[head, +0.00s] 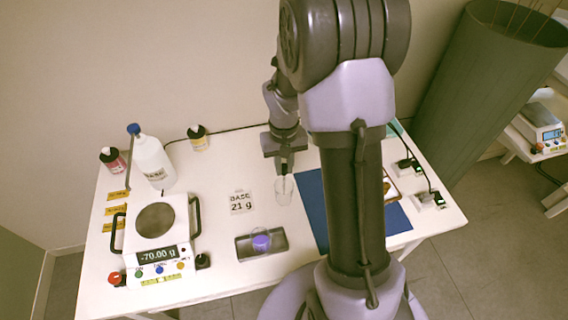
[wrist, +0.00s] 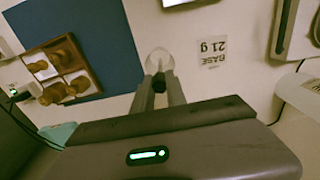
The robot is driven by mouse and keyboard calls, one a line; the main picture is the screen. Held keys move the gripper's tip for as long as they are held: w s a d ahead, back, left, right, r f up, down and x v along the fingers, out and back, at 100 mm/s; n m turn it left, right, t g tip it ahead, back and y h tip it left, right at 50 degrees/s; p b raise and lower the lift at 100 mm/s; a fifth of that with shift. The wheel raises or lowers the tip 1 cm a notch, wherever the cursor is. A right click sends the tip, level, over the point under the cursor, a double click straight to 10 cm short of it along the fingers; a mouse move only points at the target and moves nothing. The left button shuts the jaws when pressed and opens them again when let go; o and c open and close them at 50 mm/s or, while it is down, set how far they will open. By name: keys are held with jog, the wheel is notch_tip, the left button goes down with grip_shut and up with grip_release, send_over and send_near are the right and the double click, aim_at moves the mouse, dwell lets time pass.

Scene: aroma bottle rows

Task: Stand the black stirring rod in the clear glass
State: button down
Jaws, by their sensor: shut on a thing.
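The clear glass (head: 284,192) stands on the white table, just below my gripper (head: 286,172) in the head view. In the wrist view the glass (wrist: 159,61) shows just beyond the fingertips of my gripper (wrist: 160,84). The fingers are close together, with a small dark piece of the black stirring rod (wrist: 159,77) between them. Most of the rod is hidden by the fingers. I cannot tell whether its lower end is inside the glass or above it.
A scale (head: 156,222) reading -70.00 g and a white bottle (head: 153,162) stand at left. A dark tray (head: 277,242) holds a cup of purple liquid (head: 261,239) in front. A "BASE 21 g" card (head: 241,202) lies left of the glass, a blue mat (head: 312,205) right.

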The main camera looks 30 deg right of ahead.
notch_tip(320, 180, down, 2)
jog(key=shift+f+b, duration=0.1)
jog(key=shift+b, duration=0.45)
jog(key=c, duration=1.3)
grip_release()
jog(key=shift+o, duration=0.2)
notch_tip(320, 180, up, 18)
jog(key=p, duration=0.6)
jog(key=shift+f+p, duration=0.15)
jog(key=shift+p, duration=0.15)
